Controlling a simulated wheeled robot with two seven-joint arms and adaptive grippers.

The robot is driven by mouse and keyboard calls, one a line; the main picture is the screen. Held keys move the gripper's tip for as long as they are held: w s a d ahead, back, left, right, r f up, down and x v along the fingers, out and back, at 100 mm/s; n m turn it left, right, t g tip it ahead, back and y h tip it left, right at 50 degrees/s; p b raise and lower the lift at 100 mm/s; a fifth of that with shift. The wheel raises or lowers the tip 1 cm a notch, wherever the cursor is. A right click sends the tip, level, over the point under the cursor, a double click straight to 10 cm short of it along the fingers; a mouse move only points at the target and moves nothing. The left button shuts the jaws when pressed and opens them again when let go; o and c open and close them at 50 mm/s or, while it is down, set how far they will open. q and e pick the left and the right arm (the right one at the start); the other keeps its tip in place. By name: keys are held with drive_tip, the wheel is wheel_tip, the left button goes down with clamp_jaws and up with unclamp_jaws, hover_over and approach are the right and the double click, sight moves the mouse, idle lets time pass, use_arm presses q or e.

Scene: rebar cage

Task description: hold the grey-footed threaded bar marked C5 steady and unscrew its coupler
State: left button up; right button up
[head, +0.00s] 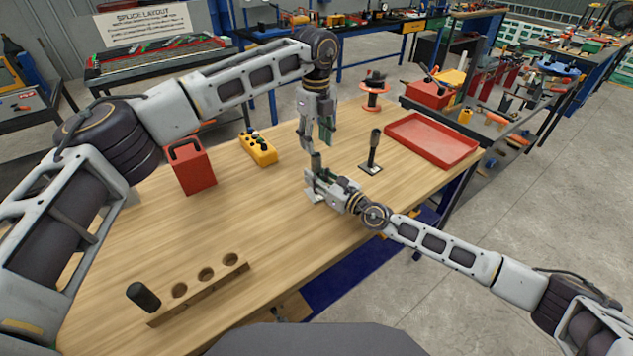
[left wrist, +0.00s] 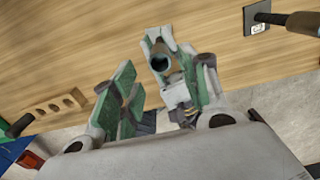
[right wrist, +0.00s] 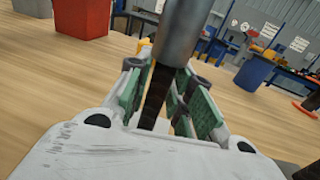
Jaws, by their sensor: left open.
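The threaded bar (right wrist: 157,95) stands upright between the fingers of my right gripper (head: 318,182), dark below and topped by a grey cylindrical coupler (right wrist: 180,32). The right gripper looks shut on the bar just below the coupler; its green pads flank the bar in the right wrist view. The coupler also shows in the head view (head: 316,160) and end-on in the left wrist view (left wrist: 161,63). My left gripper (head: 318,140) points down just above the coupler, open and empty. The bar's foot is mostly hidden and no C5 marking is readable.
Another upright bar with a dark top (head: 374,150) stands on a dark square foot to the right. A red tray (head: 432,139), yellow button box (head: 259,149), red container (head: 190,166) and wooden block with holes (head: 200,290) share the table. Its front middle is clear.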

clamp_jaws()
